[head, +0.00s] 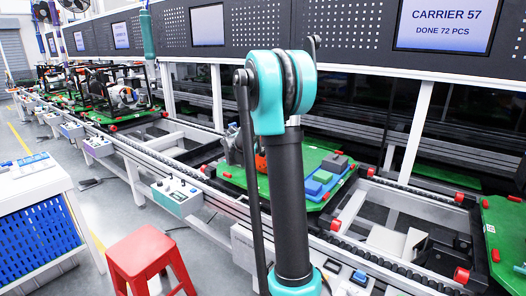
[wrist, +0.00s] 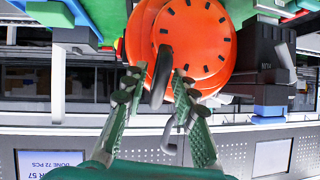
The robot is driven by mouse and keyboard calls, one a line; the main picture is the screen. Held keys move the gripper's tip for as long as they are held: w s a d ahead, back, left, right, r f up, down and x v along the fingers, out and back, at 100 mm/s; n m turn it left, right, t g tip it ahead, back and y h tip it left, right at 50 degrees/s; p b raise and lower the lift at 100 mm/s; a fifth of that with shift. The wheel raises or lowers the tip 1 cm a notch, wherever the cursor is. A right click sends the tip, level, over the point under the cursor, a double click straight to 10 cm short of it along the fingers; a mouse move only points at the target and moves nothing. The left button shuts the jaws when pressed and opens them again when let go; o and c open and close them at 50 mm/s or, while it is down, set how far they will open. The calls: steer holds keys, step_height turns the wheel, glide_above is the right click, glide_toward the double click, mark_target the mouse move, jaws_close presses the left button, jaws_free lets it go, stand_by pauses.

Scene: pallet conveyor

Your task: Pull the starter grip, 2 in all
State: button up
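In the wrist view a round orange starter cover (wrist: 190,40) with black slots fills the top middle. A dark elongated grip (wrist: 161,78) stands in front of its lower left part. My gripper (wrist: 158,82) has its two green fingers apart, one on each side of the grip. A gap shows between the grip and each finger, so it does not look clamped. In the head view only a bit of the orange cover (head: 261,163) shows beside my arm. My arm hides the rest, and my gripper is not visible there.
A green pallet (head: 232,178) on the conveyor carries the orange part and blue and green blocks (head: 322,177). A grey bent hook (wrist: 172,135) shows between my fingers. A dark block (wrist: 272,62) stands right of the cover. A red stool (head: 140,255) stands on the floor.

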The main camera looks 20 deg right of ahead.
jaws_close()
steer(key=v, duration=2.7)
steer(key=shift+s, duration=0.15)
steer(key=shift+a+r, duration=0.1)
steer(key=shift+r, duration=0.05)
steer(key=x, duration=2.5)
